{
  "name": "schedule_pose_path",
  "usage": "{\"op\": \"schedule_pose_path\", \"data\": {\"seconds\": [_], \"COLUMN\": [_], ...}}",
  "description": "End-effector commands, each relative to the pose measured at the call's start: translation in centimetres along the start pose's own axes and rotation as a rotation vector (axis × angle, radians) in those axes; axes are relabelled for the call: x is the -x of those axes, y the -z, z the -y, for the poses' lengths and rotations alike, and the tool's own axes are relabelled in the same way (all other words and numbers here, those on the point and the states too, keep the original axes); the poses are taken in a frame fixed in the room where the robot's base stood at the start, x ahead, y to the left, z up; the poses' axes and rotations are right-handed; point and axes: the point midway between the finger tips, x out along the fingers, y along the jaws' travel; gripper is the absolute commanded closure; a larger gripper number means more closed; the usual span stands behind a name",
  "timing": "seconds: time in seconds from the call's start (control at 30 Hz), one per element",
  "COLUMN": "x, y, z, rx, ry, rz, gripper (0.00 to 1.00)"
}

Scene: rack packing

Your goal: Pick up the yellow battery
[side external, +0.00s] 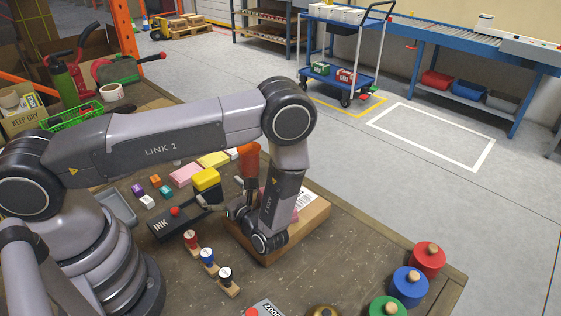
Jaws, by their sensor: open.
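A yellow block with a black lower part (206,182), which looks like the yellow battery, shows in the side external view left of my wrist. My gripper (213,207) is small and dark in this view, just below the yellow block and partly hidden by my wrist. It appears empty, with its fingers open. I cannot tell whether the fingers touch the yellow block or stand around it.
A cardboard box (312,219) sits behind my wrist, beside an upright orange-red object (248,160). Coloured round weights (409,286) stand at the table's right edge. Small coloured blocks (155,180) lie at left.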

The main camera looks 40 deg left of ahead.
Motion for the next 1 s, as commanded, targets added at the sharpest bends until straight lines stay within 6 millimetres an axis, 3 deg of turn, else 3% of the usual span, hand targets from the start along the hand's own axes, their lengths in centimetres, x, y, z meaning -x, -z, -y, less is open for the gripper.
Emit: {"op": "schedule_pose_path", "data": {"seconds": [0.4,0.7,1.0], "x": [-5.9,-6.2,-6.2], "y": [0.0,0.0,0.0], "z": [-0.1,-0.1,-0.1], "rx": [-0.001,-0.001,-0.001], "ry": [-0.003,0.0,-0.001], "rz": [-0.001,-0.001,-0.001], "gripper": [0.0,0.01,0.4]}}
